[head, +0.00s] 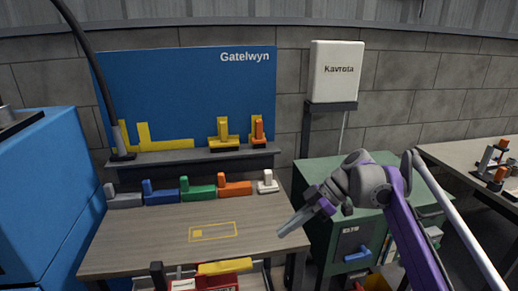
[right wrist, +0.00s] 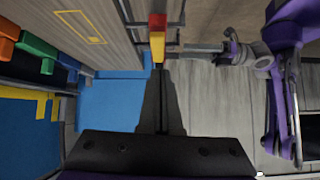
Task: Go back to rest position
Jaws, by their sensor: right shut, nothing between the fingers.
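My right gripper (head: 294,226) hangs over the right front part of the wooden table (head: 135,228) in the head view, pointing down and left. It is shut and empty; its dark fingers (right wrist: 162,105) lie together in the right wrist view. A second purple-and-grey arm, which looks like my left one, shows at the right of the right wrist view. Its gripper (right wrist: 195,50) points left near the table's front edge, and its jaws are too small to judge. It does not show in the head view.
Grey, blue, green, orange and white L-shaped blocks (head: 198,190) line the table's back, below a shelf (head: 172,157) with yellow and orange pieces. A yellow outline (head: 213,231) marks clear tabletop. A green cabinet (head: 318,180) stands right.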

